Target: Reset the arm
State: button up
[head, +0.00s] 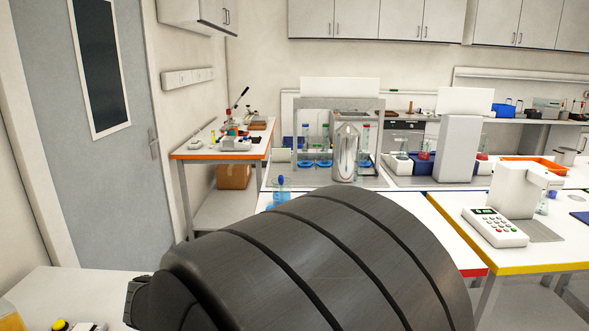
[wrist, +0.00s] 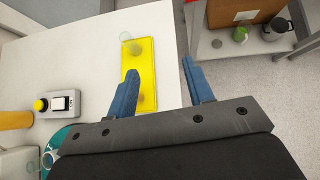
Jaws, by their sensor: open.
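My gripper (wrist: 160,68) shows in the wrist view, with its two blue fingers spread apart and nothing between them. It is over the right edge of a white table (wrist: 65,70). The left finger overlaps a yellow rectangular mat (wrist: 145,58) on that table, and the right finger is over the floor side. A faint clear round item (wrist: 125,36) is at the mat's upper left corner; I cannot tell what it is. In the head view my dark arm fills the lower middle and the gripper is hidden or out of frame.
A control box with a yellow button (wrist: 40,104) and a yellow cylinder (wrist: 14,120) are left of the fingers. A low shelf with a brown box (wrist: 240,10) is at upper right. In the head view, benches with glassware and a keypad device (head: 494,227) stand beyond my arm.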

jog(key=s+a+f+n+g+y, duration=0.2)
jog(key=s+a+n+y, duration=0.1)
jog(key=s+a, duration=0.6)
jog(key=s+a+f+n+g+y, duration=0.2)
jog(key=s+a+n, duration=0.4)
jog(key=s+a, duration=0.3)
jog(key=shift+f+n+y, duration=0.3)
jog(key=shift+f+y, duration=0.25)
jog(key=shift+y, duration=0.45)
